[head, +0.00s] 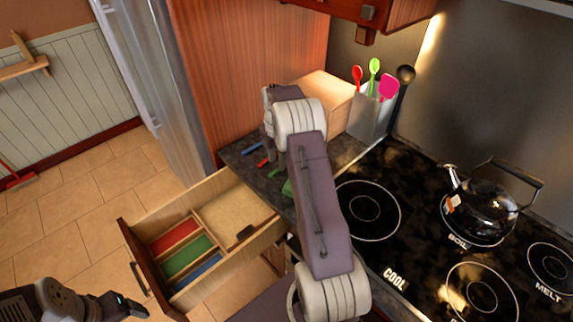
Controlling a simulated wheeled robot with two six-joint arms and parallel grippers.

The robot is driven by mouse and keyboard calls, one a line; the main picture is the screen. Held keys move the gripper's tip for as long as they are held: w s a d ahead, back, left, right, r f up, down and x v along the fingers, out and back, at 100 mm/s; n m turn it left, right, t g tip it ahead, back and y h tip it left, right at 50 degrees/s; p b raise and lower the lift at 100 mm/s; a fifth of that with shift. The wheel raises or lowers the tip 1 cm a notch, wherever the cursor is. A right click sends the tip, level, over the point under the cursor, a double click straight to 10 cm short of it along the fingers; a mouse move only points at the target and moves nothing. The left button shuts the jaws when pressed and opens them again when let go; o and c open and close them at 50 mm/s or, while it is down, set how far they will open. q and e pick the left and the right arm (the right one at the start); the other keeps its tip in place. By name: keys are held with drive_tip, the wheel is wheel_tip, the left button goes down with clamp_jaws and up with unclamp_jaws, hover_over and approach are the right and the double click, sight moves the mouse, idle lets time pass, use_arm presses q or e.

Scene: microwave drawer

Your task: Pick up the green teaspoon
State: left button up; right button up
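The green teaspoon (275,173) lies on the dark counter, partly hidden behind my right arm. A wider green patch (287,188) shows beside the arm; I cannot tell if it is part of the same spoon. My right gripper (270,152) points down over the counter near the small utensils, mostly hidden by its own wrist and arm. I cannot tell whether its fingers are open or touch anything. My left gripper (130,305) is low at the bottom left, in front of the drawer and far from the spoon; its finger state is unclear.
A blue utensil (252,148) and a red one (263,162) lie by the green one. The open drawer (215,262) has red, green and blue compartments. A utensil holder (368,118) stands behind; a kettle (482,212) sits on the stove (420,235) at right.

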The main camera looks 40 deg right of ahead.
sight(277, 170)
wheel_tip(277, 170, down, 3)
drive_tip(key=shift+a, duration=0.1)
drive_tip(key=shift+w+f, duration=0.15)
drive_tip(key=shift+f, duration=0.3)
clamp_jaws()
drive_tip(key=shift+r, duration=0.55)
wheel_tip(277, 170, up, 3)
drive_tip(key=shift+f, duration=0.1)
drive_tip(key=s+d+r+b, duration=0.2)
drive_tip(key=s+r, duration=0.5)
drive_tip(key=s, duration=0.4)
drive_tip(key=shift+s+d+b, duration=0.15)
drive_tip(key=shift+d+b, duration=0.2)
drive_tip(key=shift+d, duration=0.35)
